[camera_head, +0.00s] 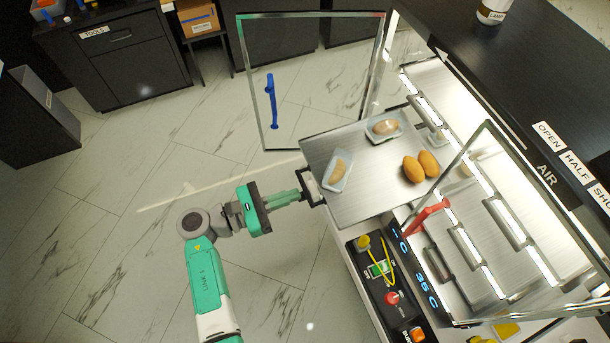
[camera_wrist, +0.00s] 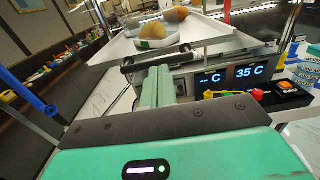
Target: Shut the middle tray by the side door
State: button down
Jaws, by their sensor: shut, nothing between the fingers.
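The pulled-out metal tray (camera_head: 345,207) sticks out of the warming cabinet beside the open glass door with the blue handle (camera_head: 271,100). It carries two small clear dishes with food and two bare brown items. Its black handle (camera_head: 311,188) is on the tray's front edge. My gripper (camera_head: 300,194) is shut and empty, its green fingertips at or very near this handle; I cannot tell whether they touch. In the wrist view the fingers (camera_wrist: 157,85) point at the handle (camera_wrist: 190,55) below the tray edge (camera_wrist: 120,48).
A second glass door with a red handle (camera_head: 428,214) stands over the cabinet at right. A control panel (camera_head: 385,290) with knobs and a yellow loop lies below the tray. Labels (camera_head: 570,165) mark the black top. The marble floor at left is clear.

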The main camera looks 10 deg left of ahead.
jog(key=shift+w+d, duration=0.1)
jog(key=shift+d, duration=0.05)
jog(key=shift+x, duration=0.85)
send_near(380, 163)
jog(key=shift+f+b+x, duration=0.2)
jog(key=shift+b+x, duration=0.5)
jog(key=shift+x, duration=1.3)
jog(key=shift+f+b+x, duration=0.2)
jog(key=shift+b+x, duration=0.45)
jog(key=shift+x, duration=2.2)
jog(key=shift+r, duration=0.1)
jog(key=shift+w+d+b, duration=0.1)
jog(key=shift+d+b, duration=0.05)
jog(key=shift+b, duration=0.25)
